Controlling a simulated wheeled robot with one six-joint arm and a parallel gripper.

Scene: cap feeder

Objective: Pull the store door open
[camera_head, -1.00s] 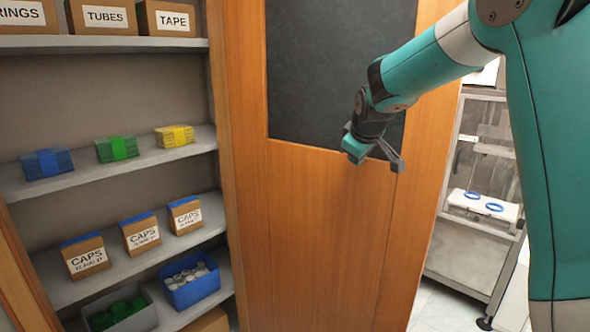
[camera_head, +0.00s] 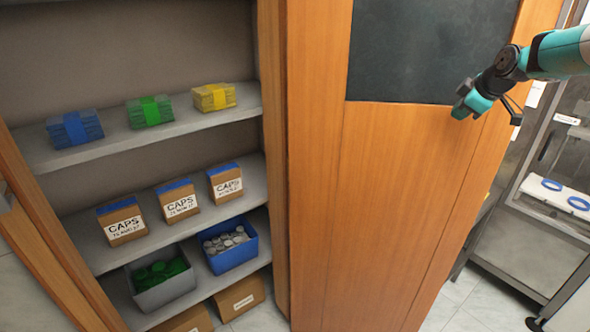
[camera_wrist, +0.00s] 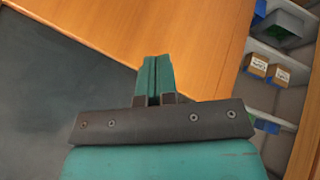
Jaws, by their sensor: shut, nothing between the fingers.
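The store door (camera_head: 400,190) is an orange wooden panel with a dark inset (camera_head: 430,50). It stands open at the right of the shelves, leaving the store's front uncovered. My gripper (camera_head: 466,104) is at the upper right, in front of the door near the inset's lower edge. In the wrist view my gripper (camera_wrist: 158,68) has its teal fingers together and empty, over the boundary between the wood (camera_wrist: 120,35) and the dark inset (camera_wrist: 60,125). I cannot tell whether the fingers touch the door. No door handle shows near them.
The store's shelves hold coloured bundles (camera_head: 150,110), boxes of caps (camera_head: 178,202), a grey bin (camera_head: 160,295) and a blue bin (camera_head: 232,262). Another wooden panel (camera_head: 40,240) stands at lower left. A metal-framed station (camera_head: 510,215) is at the right, with tiled floor showing.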

